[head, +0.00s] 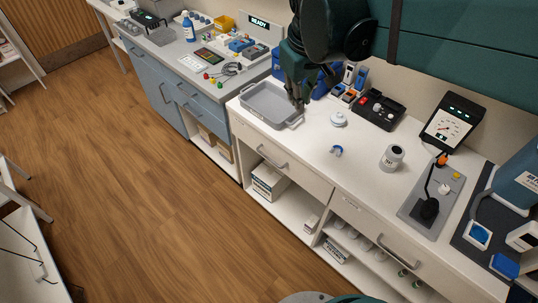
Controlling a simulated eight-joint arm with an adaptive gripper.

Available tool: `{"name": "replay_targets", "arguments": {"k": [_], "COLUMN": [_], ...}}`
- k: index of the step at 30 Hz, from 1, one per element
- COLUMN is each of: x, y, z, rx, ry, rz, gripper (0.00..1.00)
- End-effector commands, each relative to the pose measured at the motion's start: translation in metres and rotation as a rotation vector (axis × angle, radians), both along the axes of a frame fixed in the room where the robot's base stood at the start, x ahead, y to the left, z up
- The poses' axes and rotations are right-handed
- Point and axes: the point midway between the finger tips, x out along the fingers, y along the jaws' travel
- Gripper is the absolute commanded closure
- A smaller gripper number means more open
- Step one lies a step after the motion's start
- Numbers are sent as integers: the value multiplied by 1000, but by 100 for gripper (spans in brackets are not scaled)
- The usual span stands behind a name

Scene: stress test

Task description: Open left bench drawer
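The white bench has a left drawer (300,178) with a grey bar handle (271,157); its front looks flush with the bench, so it appears shut. A right drawer (362,219) with a similar handle (399,251) also looks shut. My gripper (299,100) is dark and hangs over the back left of the bench top, at the right end of the grey tray. It is above and behind the left drawer and apart from its handle. Its fingers are small and dark, so I cannot tell whether they are open.
The grey tray (253,106), a white lidded dish (338,119), a labelled jar (392,157) and a gauge stand (448,125) occupy the bench top. Boxes sit on open shelves below the drawers. A blue-grey cabinet (158,83) adjoins at left. The wooden floor (130,180) in front is clear.

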Motion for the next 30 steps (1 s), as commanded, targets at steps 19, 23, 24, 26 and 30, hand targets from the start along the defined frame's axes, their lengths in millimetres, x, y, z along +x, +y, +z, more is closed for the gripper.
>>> {"name": "replay_targets", "arguments": {"k": [19,23,24,26,30], "x": [57,63,65,67,65], "y": [80,90,94,98,96], "z": [-21,-26,-27,-32,-60], "rx": [-121,-137,-142,-147,-146], "ry": [139,158,163,168,167], "rz": [204,228,235,244,241], "gripper": [87,87,87,87,87]}}
